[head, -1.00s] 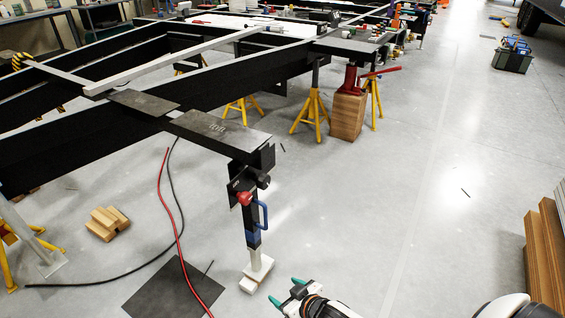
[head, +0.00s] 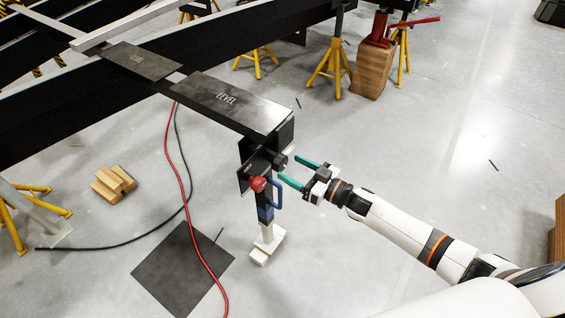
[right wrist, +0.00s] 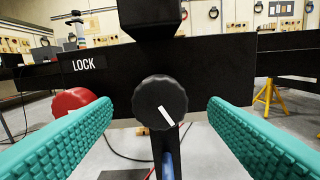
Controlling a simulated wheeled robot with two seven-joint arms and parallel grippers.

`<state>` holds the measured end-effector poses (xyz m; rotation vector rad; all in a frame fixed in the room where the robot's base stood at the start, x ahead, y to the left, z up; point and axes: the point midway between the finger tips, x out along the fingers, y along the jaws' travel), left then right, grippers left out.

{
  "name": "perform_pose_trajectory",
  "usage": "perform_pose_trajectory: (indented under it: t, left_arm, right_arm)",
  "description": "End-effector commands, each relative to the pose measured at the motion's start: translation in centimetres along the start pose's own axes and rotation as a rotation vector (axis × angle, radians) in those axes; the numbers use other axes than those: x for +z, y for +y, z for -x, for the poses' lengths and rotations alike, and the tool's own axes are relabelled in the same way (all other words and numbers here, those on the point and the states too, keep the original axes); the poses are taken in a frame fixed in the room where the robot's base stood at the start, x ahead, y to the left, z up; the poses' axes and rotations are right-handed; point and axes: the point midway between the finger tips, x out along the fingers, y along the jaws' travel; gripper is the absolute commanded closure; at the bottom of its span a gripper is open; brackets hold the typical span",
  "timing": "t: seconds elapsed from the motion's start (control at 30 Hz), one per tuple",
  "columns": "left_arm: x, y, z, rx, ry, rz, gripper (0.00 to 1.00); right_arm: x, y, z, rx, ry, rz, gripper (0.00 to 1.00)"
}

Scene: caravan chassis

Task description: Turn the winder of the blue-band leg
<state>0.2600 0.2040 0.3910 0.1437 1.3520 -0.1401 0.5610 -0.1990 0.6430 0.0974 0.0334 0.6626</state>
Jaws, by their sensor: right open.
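The blue-band leg (head: 265,214) stands upright under the corner of the chassis, with a blue band, a blue handle and a white foot on a pale block. Its winder, a round black knob (head: 280,161), sticks out toward my right gripper (head: 298,174). In the right wrist view the knob (right wrist: 160,103) has a white mark pointing down-right. It lies between my two open teal fingers, apart from both. A red knob (head: 258,184) sits on the leg's left; it also shows in the wrist view (right wrist: 72,101), partly behind the left finger. My left gripper is not in view.
A black plate marked LOCK (right wrist: 83,66) is behind the knob. The chassis beam (head: 205,88) and a plate marked LEVEL (head: 228,100) lie above and left. A red hose (head: 183,190) crosses the floor. Open floor lies right of the leg.

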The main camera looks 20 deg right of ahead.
Motion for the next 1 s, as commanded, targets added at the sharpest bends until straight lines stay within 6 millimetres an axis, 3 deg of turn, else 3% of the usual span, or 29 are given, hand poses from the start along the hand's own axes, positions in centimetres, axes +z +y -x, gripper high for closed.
perform_pose_trajectory:
  t: [0.1, 0.23, 0.63, 0.67, 0.9, 1.0]
  left_arm:
    - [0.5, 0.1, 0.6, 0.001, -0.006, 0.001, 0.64]
    - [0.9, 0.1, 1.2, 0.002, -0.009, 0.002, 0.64]
    - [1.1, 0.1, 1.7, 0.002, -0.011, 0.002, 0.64]
    - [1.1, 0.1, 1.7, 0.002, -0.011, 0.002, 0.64]
    - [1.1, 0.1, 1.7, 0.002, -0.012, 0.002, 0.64]
    - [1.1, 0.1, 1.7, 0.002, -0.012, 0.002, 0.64]
  right_arm:
    - [0.0, 0.0, -2.2, 0.0, -0.002, 0.0, 0.32]
    - [-0.1, 0.0, -3.7, 0.0, 0.0, 0.0, 0.32]
    - [0.0, 0.0, -4.5, -0.001, 0.001, 0.0, 0.32]
    - [0.0, 0.0, -4.5, -0.001, 0.001, 0.0, 0.33]
    - [0.0, 0.0, -4.5, -0.001, 0.001, 0.0, 0.73]
    - [0.0, 0.0, -4.5, -0.001, 0.001, 0.001, 0.77]
